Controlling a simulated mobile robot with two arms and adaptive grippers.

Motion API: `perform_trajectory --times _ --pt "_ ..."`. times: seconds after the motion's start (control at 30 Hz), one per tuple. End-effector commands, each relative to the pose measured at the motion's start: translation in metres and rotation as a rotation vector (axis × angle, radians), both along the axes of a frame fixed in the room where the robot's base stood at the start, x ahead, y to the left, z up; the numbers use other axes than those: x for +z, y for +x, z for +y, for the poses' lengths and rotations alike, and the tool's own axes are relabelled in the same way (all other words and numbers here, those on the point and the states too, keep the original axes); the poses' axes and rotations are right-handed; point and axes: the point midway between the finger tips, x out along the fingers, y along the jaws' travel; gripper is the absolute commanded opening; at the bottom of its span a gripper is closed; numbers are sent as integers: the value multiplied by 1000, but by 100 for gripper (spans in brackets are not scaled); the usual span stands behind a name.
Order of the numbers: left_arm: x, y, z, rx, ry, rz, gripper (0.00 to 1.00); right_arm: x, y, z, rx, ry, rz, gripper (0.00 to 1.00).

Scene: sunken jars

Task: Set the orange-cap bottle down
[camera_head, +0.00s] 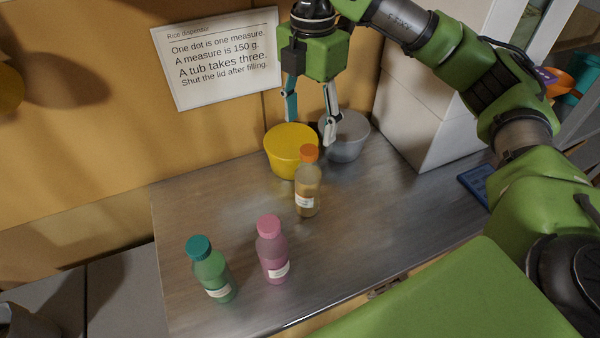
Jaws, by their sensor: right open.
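The orange-cap bottle (307,190), clear with tan contents and a white label, stands upright on the metal counter (364,215). It stands in front of a yellow tub (286,155) and partly covers it. My right gripper (309,129) is open and empty, with its fingers spread above and behind the orange cap, over the tubs. The fingers look apart from the bottle. My left gripper is not in view.
A grey tub (347,140) stands behind on the right. A pink-cap bottle (272,252) and a teal-cap bottle (212,272) stand at the front left. A sign (219,58) hangs on the wall. White boxes (427,110) bound the right; the counter's middle right is clear.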

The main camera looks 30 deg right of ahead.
Motion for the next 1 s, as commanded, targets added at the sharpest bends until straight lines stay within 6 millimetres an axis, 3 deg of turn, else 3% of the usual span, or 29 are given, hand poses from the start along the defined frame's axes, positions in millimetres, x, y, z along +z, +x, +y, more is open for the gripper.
perform_trajectory --times 0.3,0.7,1.0 --pt "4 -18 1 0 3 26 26 -54 -2 0 1 -1 6 58" --pt "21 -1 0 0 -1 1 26 -92 -1 0 0 -1 5 58" --pt "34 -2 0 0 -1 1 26 -130 1 1 0 0 2 58"
